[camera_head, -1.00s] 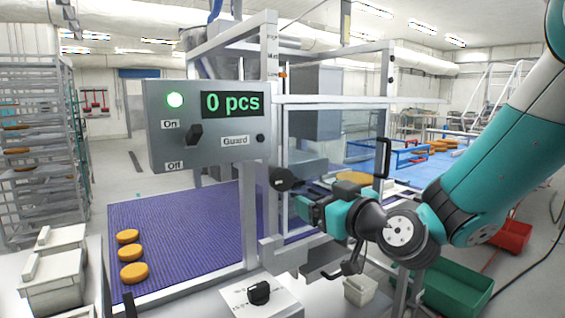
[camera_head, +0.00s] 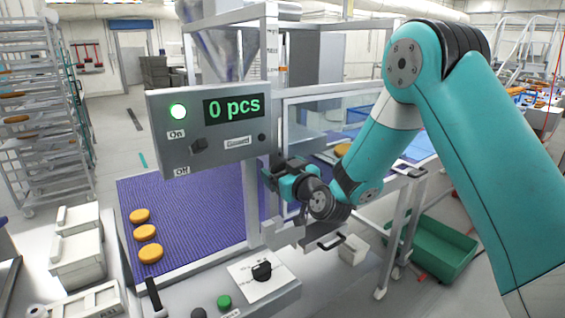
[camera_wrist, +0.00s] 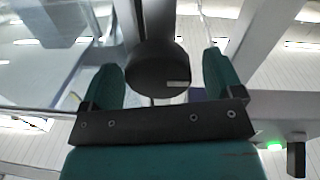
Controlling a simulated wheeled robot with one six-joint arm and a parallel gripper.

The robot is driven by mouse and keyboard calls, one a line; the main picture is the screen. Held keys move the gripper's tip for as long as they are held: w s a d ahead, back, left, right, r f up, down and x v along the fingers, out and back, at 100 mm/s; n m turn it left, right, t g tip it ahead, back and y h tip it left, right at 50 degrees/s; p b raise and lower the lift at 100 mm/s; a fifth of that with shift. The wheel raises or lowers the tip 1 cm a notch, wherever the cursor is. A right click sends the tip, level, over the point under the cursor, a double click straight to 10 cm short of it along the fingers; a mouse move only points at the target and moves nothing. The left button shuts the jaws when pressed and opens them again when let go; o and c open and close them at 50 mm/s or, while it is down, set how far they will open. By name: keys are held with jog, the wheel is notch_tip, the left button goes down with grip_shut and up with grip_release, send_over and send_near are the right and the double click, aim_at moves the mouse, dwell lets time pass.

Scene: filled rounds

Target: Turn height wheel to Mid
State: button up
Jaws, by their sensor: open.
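The height wheel (camera_wrist: 158,66) is a dark round disc with a small pale mark near its lower right rim. In the wrist view it lies between the two teal fingers of my gripper (camera_wrist: 160,80), with a gap on both sides. My gripper is open around it. In the head view my gripper (camera_head: 271,177) is at the machine's front post, below the control panel, and largely hides the wheel. A vertical scale with small labels (camera_head: 272,46) runs up the post above; its text is too small to read.
The grey control panel (camera_head: 190,158) shows a green lamp and "0 pcs" just left of my gripper. A purple belt (camera_head: 200,215) carries several orange rounds. A black knob (camera_head: 262,271) is on the white plate below. A green crate (camera_head: 440,248) stands right.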

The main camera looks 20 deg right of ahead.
jog(key=c, duration=0.9)
jog(key=shift+m, duration=0.4)
jog(key=m, duration=0.4)
jog(key=shift+w+d, duration=0.1)
jog(key=m, duration=0.4)
jog(key=shift+d+g, duration=0.1)
jog(key=shift+g, duration=0.2)
jog(key=m, duration=0.4)
jog(key=shift+f+y, duration=0.1)
jog(key=shift+y, duration=0.2)
jog(key=shift+d+m, duration=0.1)
jog(key=shift+m, duration=2)
